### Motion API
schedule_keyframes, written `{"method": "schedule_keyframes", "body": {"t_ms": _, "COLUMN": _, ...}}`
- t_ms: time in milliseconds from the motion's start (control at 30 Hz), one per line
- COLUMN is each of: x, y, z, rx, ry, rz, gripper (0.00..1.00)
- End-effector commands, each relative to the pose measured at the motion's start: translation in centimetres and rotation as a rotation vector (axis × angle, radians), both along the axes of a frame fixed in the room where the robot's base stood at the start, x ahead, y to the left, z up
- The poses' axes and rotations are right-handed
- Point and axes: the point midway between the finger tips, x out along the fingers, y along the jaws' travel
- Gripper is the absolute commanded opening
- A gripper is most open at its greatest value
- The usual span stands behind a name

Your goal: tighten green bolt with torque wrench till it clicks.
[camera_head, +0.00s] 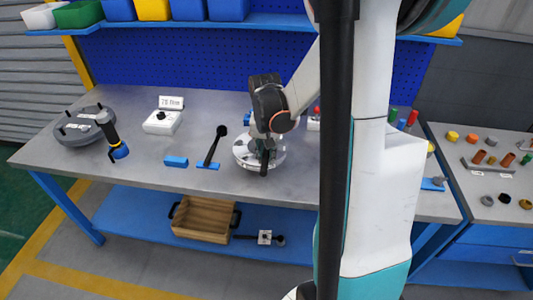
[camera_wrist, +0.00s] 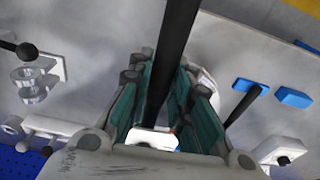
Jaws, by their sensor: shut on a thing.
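My gripper (camera_head: 266,138) is low over the round metal flanged shell (camera_head: 246,160) at the middle of the bench. In the wrist view, its teal-padded fingers (camera_wrist: 168,95) are closed around a long black bar (camera_wrist: 178,30), which looks like the torque wrench handle. In the head view, a dark end of this tool (camera_head: 264,162) shows under the gripper, in front of the shell. The wrench's working end is hidden, so I cannot tell whether it sits on a bolt. I cannot make out a green bolt on the shell.
A white box (camera_head: 161,122) with a black knob stands behind a blue block (camera_head: 176,161) and a black ball-ended lever (camera_head: 216,145) on a blue base. A grey round part (camera_head: 84,130) and a yellow-banded tool (camera_head: 112,135) are at left.

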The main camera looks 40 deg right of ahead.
Motion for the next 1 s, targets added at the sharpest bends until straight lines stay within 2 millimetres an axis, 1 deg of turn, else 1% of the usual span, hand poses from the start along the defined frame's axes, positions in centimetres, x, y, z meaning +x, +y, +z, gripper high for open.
{"method": "schedule_keyframes", "body": {"t_ms": 1000, "x": 0.0, "y": 0.0, "z": -2.2, "rx": -0.001, "ry": -0.001, "rz": 0.000, "gripper": 0.00}}
